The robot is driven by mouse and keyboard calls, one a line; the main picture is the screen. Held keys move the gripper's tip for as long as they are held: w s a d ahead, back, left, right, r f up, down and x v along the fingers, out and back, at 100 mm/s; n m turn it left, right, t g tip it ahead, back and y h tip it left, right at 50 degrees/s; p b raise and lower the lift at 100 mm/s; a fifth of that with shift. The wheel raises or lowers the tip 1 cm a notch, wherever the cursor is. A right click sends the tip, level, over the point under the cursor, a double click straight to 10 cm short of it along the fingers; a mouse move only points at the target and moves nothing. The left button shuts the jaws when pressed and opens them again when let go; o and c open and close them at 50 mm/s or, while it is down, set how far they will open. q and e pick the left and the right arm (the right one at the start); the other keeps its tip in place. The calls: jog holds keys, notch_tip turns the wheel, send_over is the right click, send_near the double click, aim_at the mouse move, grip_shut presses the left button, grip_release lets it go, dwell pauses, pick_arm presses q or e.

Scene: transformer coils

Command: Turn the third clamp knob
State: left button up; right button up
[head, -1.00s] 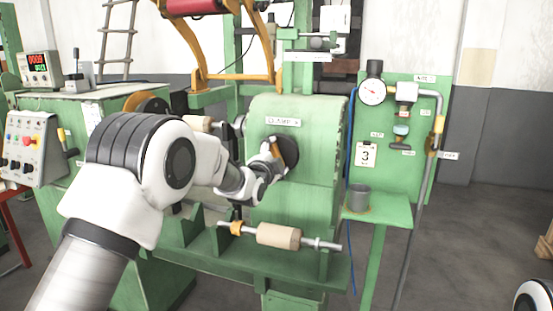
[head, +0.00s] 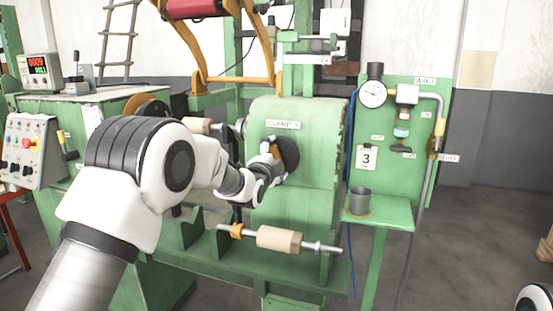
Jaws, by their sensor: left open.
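The clamp knob is a dark round disc (head: 288,154) on the face of the green clamp housing (head: 307,118), under a small label that appears to read CLAMP 3. My left gripper (head: 274,151) is right in front of the disc, overlapping its left side. It is open, with a bit of orange showing between or beside its fingers. The gripper hides the middle of the knob, so I cannot tell whether it touches. My right gripper is not in view; only a piece of my right arm shows in the bottom right corner.
A wooden roller (head: 279,240) on a metal shaft lies below the housing. A grey cup (head: 359,201) stands on a green shelf at right, beneath a gauge (head: 373,94) and a card marked 3 (head: 367,158). A control box (head: 33,150) is at far left.

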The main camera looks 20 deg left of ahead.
pick_arm(q)
jog(key=s, duration=1.2)
jog(key=shift+a, duration=0.25)
jog(key=s+f+g+p, duration=0.2)
jog(key=f+g, duration=0.1)
jog(key=f, duration=0.8)
jog(key=s+f+g+p, duration=0.2)
jog(key=f+p, duration=0.1)
jog(key=f, duration=0.7)
jog(key=s+f+n+g+p, duration=0.15)
jog(key=s+f+g, duration=0.25)
jog(key=s+f, duration=0.65)
jog(key=s+f+n+g, duration=0.3)
jog(key=s+n, duration=0.1)
jog(key=s, duration=0.6)
jog(key=s+f+n+g+p, duration=0.1)
jog(key=s+f+n+g, duration=0.2)
jog(key=s, duration=0.7)
jog(key=s+a+f+n+g+p, duration=0.1)
jog(key=s+f+n+g, duration=0.2)
jog(key=s+n, duration=0.3)
jog(key=s, duration=0.4)
jog(key=shift+s+f+n, duration=0.25)
jog(key=shift+f+n, duration=0.05)
jog(key=shift+n, duration=0.05)
